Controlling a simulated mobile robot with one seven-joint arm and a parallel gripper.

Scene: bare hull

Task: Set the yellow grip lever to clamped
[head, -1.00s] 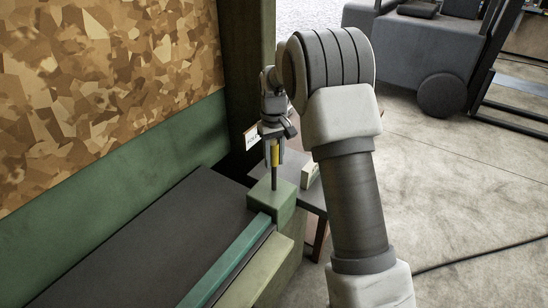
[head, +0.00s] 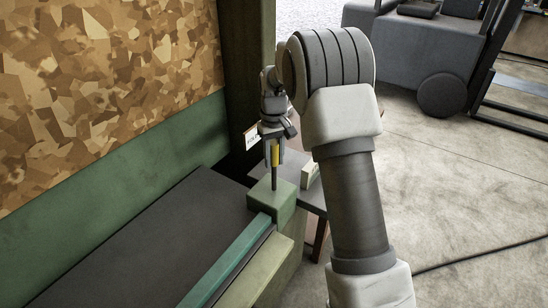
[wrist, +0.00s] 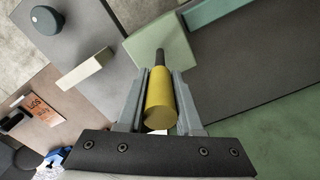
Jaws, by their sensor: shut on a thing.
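The yellow grip lever (head: 275,155) stands upright on a dark rod that rises from a green block (head: 271,200) at the end of the bench. In the wrist view the yellow grip (wrist: 160,100) lies between the two fingers of my gripper (wrist: 160,88), and the rod runs on to the pale green block (wrist: 160,48). My gripper (head: 273,150) is shut on the yellow grip from above in the head view. The fingers hide part of the grip's sides. No clamped mark can be read.
A dark bench top (head: 150,240) with a green rail (head: 228,262) lies left of the lever. Open floor (head: 470,200) lies to the right.

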